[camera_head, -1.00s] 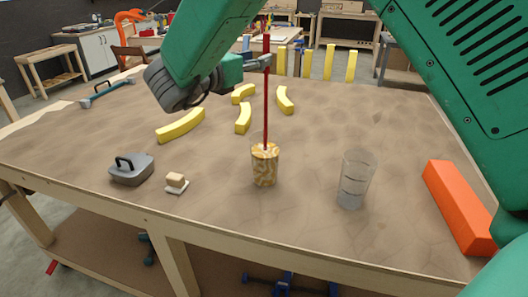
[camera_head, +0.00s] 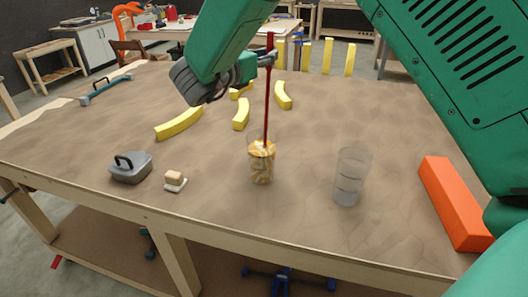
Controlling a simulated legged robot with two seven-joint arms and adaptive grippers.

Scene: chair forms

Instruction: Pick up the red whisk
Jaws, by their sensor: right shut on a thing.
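The red whisk (camera_head: 267,105) is a thin red stick standing almost upright, its top leaning slightly right. Its lower end is inside a clear glass with yellow-and-white contents (camera_head: 261,165) on the table, so its tip is hidden. My right gripper (camera_head: 267,59) is shut on the whisk near its top, well above the glass. My left gripper is not in view.
An empty clear glass (camera_head: 351,178) stands to the right, with an orange block (camera_head: 454,203) beyond it. A grey lidded thing (camera_head: 131,168) and a small block on a white base (camera_head: 175,181) are at left. Several yellow curved pieces (camera_head: 180,123) lie behind.

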